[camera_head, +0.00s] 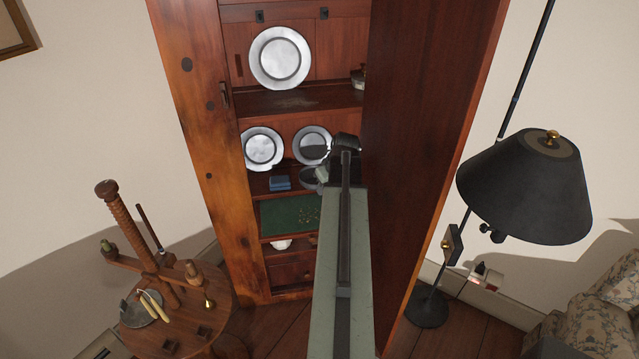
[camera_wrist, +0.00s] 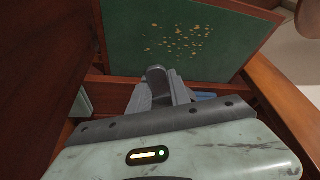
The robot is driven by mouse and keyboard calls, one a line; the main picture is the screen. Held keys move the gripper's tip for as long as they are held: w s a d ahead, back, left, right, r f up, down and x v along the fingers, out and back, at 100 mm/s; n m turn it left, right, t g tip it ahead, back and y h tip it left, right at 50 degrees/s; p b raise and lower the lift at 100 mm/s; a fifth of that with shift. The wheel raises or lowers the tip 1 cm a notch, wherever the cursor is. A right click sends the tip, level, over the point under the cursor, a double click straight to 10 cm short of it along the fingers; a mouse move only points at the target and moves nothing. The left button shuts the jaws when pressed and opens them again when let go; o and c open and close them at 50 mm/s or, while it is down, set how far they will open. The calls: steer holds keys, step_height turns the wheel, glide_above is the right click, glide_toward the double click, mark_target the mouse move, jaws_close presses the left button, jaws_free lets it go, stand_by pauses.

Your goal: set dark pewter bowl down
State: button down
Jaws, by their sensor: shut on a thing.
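The dark pewter bowl (camera_head: 308,181) shows in the head view at the cupboard's middle shelf, partly covered by my gripper (camera_head: 322,175). My gripper is shut on it. Whether the bowl touches the shelf (camera_head: 262,184) or hangs just above it, I cannot tell. In the wrist view my gripper (camera_wrist: 160,88) reaches toward the shelf edge, and I cannot clearly separate the bowl from the grey fingers there.
Blue books (camera_head: 280,183) lie left of the bowl. Two pewter plates (camera_head: 263,148) (camera_head: 312,145) stand behind. A green panel (camera_head: 285,215) is below. The open cupboard door (camera_head: 425,130) stands close on the right; a round table (camera_head: 185,310) is left.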

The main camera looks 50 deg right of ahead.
steer(key=w+d, duration=0.1)
steer(key=d, duration=0.1)
steer(key=w+d, duration=0.1)
steer(key=w, duration=0.1)
steer(key=w+d, duration=0.1)
steer(key=d, duration=0.1)
steer(key=shift+w+d+f, duration=0.35)
steer(key=shift+w, duration=0.05)
step_height(320, 180, down, 4)
steer(key=b, duration=0.4)
steer(key=shift+w+d, duration=0.15)
steer(key=shift+r, duration=0.2)
steer(key=shift+f, duration=0.1)
steer(key=c, duration=1.2)
jaws_free()
